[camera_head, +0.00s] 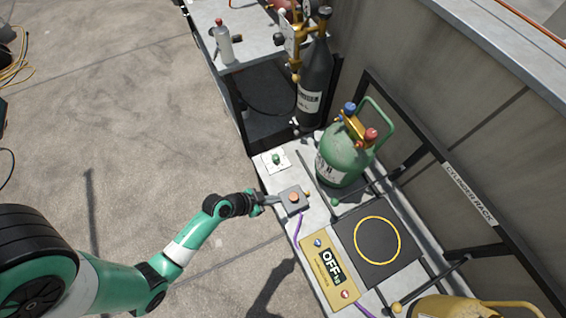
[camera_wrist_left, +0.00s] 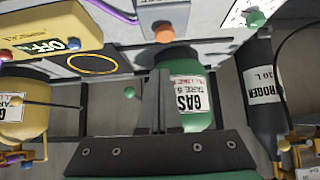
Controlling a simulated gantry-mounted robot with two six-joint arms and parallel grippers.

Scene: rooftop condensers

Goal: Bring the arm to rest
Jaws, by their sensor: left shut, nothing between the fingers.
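My left arm (camera_head: 190,245), green and white with black joints, reaches in from the lower left. Its gripper (camera_head: 272,199) is shut and empty, with its tips close beside a small grey box that has an orange button (camera_head: 294,197). I cannot tell whether they touch. In the left wrist view the shut fingers (camera_wrist_left: 157,80) point toward the grey box with its orange button (camera_wrist_left: 164,31). My right gripper is not in view.
A green gas cylinder (camera_head: 345,160) stands behind the box. A yellow scale unit reading OFF (camera_head: 328,270) and a black scale plate (camera_head: 350,240) lie to the lower right. A dark nitrogen cylinder (camera_head: 315,85) stands farther back. Open concrete floor (camera_head: 130,130) lies left.

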